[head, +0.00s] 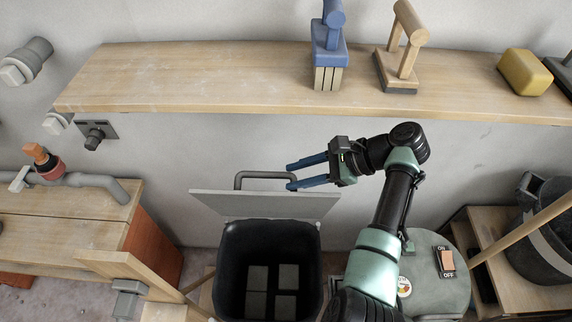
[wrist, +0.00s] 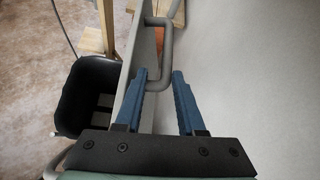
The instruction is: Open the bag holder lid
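The bag holder is a black bin (head: 230,265) at the bottom centre of the head view, with its mouth uncovered and several grey squares visible inside. Its flat grey lid (head: 265,205) stands raised at the bin's back edge, tilted up toward the wall. A dark grey bar handle (head: 262,175) shows above the lid. My gripper (head: 291,174) is open, its two blue fingers pointing left at the handle's right end. In the wrist view, the handle (wrist: 166,50) reaches down between the open fingertips (wrist: 160,76), close to the left finger; contact cannot be told.
A wooden shelf (head: 200,80) runs along the wall above, bearing a blue brush-like tool (head: 328,50), a wooden tool (head: 402,55) and a yellow sponge (head: 525,72). A wooden bench (head: 60,215) is at left. A round grey drum (head: 425,285) with an on/off switch stands right of the bin.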

